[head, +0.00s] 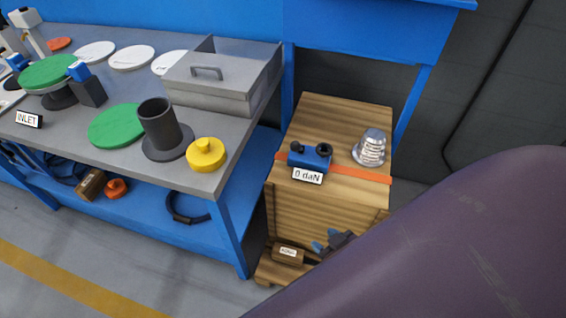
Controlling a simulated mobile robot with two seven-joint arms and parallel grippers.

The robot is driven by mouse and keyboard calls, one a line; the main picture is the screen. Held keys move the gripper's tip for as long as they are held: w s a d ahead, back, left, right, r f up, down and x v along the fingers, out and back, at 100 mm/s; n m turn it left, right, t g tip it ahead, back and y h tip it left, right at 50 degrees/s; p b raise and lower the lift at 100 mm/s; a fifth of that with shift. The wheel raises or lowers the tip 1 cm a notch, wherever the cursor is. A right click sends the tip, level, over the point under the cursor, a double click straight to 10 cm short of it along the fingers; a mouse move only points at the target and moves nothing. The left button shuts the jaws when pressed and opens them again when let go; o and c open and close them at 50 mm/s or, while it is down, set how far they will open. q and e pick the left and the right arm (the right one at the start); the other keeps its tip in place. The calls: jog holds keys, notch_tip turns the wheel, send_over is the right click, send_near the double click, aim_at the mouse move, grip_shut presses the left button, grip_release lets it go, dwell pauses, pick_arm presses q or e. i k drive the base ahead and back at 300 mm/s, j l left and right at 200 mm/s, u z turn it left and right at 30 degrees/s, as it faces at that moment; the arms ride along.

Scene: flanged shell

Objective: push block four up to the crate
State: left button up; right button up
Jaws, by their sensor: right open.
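A brown wooden block (288,255) with a small white label sits low at the front foot of the crate; the label is too small to read surely. The wooden crate (325,220) stands right of the bench, with an orange strap around its top. I cannot tell whether the block touches its front face. My right gripper (326,240), dark with blue fingertips, is open just right of the block, close to the crate's front. Its arm is mostly hidden by a large purple shape in the foreground. My left gripper is not in view.
On the crate top are a blue gauge (311,157) reading "0 daN" and a silver ribbed part (370,147). The blue-legged bench (232,163) stands left. Another labelled block (91,184) lies on its lower shelf. Floor left of the crate is clear.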

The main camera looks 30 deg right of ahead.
aim_at(284, 254)
jog(key=j+z, duration=0.2)
jog(key=j, duration=0.25)
jog(key=k+j+z, duration=0.1)
jog(key=j+z, duration=0.15)
jog(key=j, duration=0.2)
jog(key=k+j+z, duration=0.2)
jog(key=j, duration=0.25)
jog(key=j+z, duration=0.2)
jog(key=j, duration=0.25)
jog(key=k+j+z, duration=0.2)
jog(key=j, duration=0.2)
jog(key=i, duration=1.5)
